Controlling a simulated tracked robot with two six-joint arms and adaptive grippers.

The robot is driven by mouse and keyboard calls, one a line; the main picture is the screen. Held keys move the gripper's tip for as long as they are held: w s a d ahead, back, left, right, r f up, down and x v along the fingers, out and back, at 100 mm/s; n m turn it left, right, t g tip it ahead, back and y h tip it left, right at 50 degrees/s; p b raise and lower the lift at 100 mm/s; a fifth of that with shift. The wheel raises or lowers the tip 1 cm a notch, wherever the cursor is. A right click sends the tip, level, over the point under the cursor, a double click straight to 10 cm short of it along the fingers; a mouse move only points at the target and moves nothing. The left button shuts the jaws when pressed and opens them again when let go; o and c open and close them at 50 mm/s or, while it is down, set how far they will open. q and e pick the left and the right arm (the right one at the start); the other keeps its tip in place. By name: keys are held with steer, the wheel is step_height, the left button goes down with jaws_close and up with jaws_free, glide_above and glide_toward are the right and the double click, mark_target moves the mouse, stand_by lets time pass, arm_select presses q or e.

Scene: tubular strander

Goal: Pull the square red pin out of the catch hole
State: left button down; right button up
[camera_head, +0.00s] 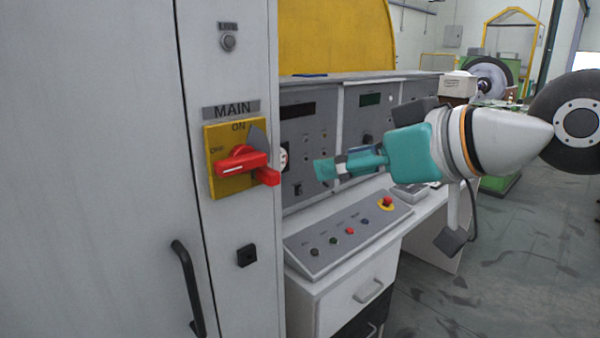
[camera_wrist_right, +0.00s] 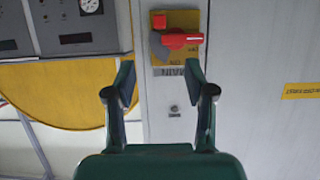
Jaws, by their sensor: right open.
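The square red pin (camera_head: 267,176) sticks out at the lower right of the yellow MAIN switch plate (camera_head: 226,184). In the right wrist view the pin (camera_wrist_right: 158,21) is a small red square at the top, beyond the fingertips. The red switch handle (camera_head: 238,161) is beside it, with a grey plate (camera_head: 258,138) partly behind. My right gripper (camera_head: 325,169) is teal, to the right of the pin and apart from it. In the wrist view its fingers (camera_wrist_right: 160,92) are spread and empty. The catch hole is hidden. My left gripper is not in view.
A black door handle (camera_head: 188,287) and a small black latch (camera_head: 246,256) are on the cabinet below the switch. A sloped button panel (camera_head: 345,238) with a red emergency button stands below my right gripper. An instrument console (camera_head: 315,130) is behind.

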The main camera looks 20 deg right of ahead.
mark_target(276, 175)
steer(key=p+x, duration=0.1)
steer(key=x, duration=1.4)
steer(key=shift+w+a+f, duration=0.1)
steer(key=shift+w+f, duration=0.1)
jaws_close()
steer(key=shift+s, duration=0.15)
steer(key=shift+s+d+b, duration=0.3)
steer(key=shift+s, duration=0.45)
steer(key=shift+s+d+b, duration=0.3)
steer(key=shift+s, duration=0.45)
steer(key=shift+s+d+b, duration=0.3)
steer(key=shift+s, duration=0.45)
